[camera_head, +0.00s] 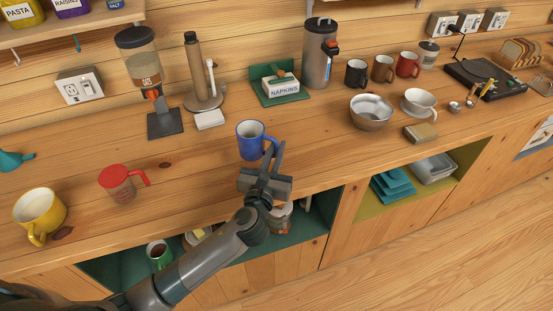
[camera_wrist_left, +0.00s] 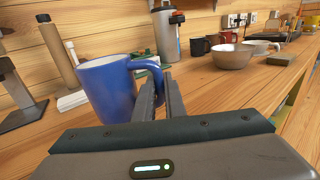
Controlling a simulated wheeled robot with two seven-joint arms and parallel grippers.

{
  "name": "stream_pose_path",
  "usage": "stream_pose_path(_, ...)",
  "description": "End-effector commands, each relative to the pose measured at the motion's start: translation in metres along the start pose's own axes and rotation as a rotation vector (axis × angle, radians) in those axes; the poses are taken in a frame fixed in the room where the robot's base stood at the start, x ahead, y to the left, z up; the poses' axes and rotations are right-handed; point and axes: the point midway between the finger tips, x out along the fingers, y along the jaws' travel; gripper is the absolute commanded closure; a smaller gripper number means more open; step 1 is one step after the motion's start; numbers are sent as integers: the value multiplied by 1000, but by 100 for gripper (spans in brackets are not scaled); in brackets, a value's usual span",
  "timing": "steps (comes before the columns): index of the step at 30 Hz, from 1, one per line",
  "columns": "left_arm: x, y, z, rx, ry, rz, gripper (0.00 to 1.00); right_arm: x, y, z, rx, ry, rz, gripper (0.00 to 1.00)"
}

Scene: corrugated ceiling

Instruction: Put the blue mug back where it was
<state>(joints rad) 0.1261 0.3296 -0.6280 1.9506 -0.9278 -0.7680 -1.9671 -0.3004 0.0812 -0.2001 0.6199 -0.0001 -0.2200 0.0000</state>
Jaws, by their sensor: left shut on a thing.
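The blue mug (camera_head: 250,141) is upright over the wooden counter, near its front edge, in the head view. It also shows large in the left wrist view (camera_wrist_left: 106,88), left of the fingers. My left gripper (camera_head: 272,158) reaches in from the front and is shut on the mug's handle, which points right. Whether the mug's base touches the counter I cannot tell for sure. My right gripper is not in view.
A napkin holder (camera_head: 280,86) is behind. A metal bowl (camera_head: 370,112) and a white cup (camera_head: 419,103) stand right. Dark, brown and red mugs line the back right. Open shelves lie below.

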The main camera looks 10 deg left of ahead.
Motion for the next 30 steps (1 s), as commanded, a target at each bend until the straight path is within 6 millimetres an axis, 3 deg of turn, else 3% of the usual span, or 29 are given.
stream_pose_path(12, 0, 0, -38, 1, 1, 1, 100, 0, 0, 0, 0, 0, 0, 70)
stream_pose_path(25, 0, 0, -42, 1, -1, 0, 100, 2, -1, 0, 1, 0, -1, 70)
stream_pose_path(27, 0, 0, -42, 1, 1, 0, 75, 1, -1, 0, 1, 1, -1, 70)
stream_pose_path(30, 0, 0, -42, 1, 1, 0, 71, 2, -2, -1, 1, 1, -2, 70)
